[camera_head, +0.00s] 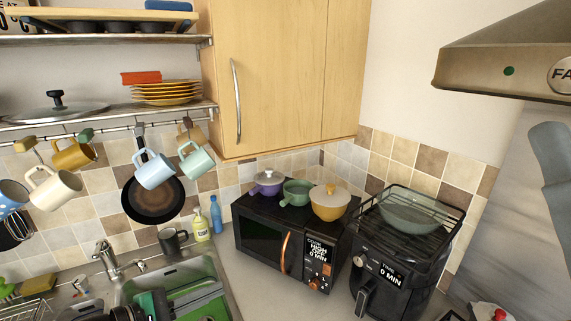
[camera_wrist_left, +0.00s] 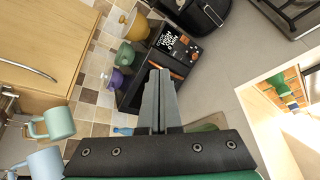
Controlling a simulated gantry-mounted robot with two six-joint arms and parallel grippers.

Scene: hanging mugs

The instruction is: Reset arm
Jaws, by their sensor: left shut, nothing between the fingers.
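My left gripper (camera_head: 218,290) is over the sink at the bottom left of the head view. Its grey fingers are together and empty, and they show shut in the left wrist view (camera_wrist_left: 159,75). Several mugs hang from the rail under the shelf, among them a mint mug (camera_head: 197,162), a light blue mug (camera_head: 154,170), a yellow mug (camera_head: 74,155), a cream mug (camera_head: 55,189) and a blue mug (camera_head: 10,200). The gripper is apart from them. A dark mug (camera_head: 171,242) stands on the counter behind the sink. My right gripper is out of view.
The sink (camera_head: 229,291) and faucet (camera_head: 104,256) lie close to my left gripper. A black microwave (camera_head: 262,246) carries small pots. An air fryer (camera_head: 391,270) stands to its right. A pan (camera_head: 153,200) hangs on the wall. Counter (camera_head: 265,297) before the microwave is clear.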

